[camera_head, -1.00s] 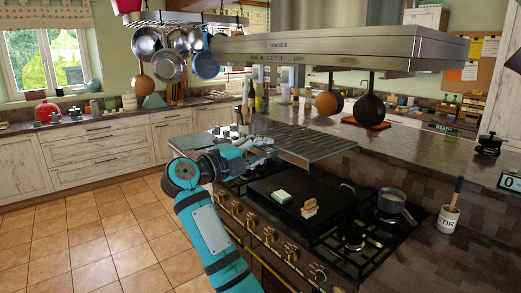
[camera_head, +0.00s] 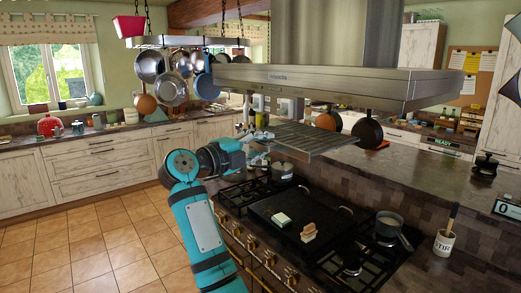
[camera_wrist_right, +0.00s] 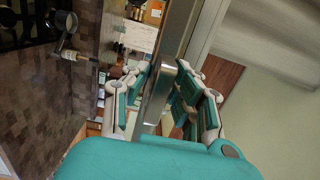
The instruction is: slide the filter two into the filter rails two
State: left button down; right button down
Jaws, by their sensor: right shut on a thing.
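The filter, a flat slatted metal panel (camera_head: 312,139), hangs in the air above the stove and below the range hood (camera_head: 340,84). My right gripper (camera_head: 260,148) is shut on the filter's left edge. In the right wrist view, the fingers of my right gripper (camera_wrist_right: 160,92) close on either side of the filter's metal edge (camera_wrist_right: 156,98). The filter lies roughly level, with a visible gap below the hood's front edge. The rails under the hood cannot be made out. My left gripper is not in view.
The stove below carries a griddle (camera_head: 270,211) with a sponge and bread-like pieces, a pot (camera_head: 281,170) and a saucepan (camera_head: 389,224). Pans (camera_head: 367,132) hang behind the filter. More pots hang from a rack (camera_head: 188,42) at the left. The tiled floor at left is clear.

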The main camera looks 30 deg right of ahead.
jog(key=shift+r, duration=2.7)
jog(key=shift+d, duration=0.15)
jog(key=shift+d, duration=0.85)
jog(key=shift+d, duration=0.15)
jog(key=shift+w+d, duration=0.1)
jog(key=shift+d, duration=0.7)
jog(key=shift+d, duration=0.25)
jog(key=shift+w+d, duration=0.1)
jog(key=shift+d, duration=1.05)
jog(key=shift+d, duration=0.15)
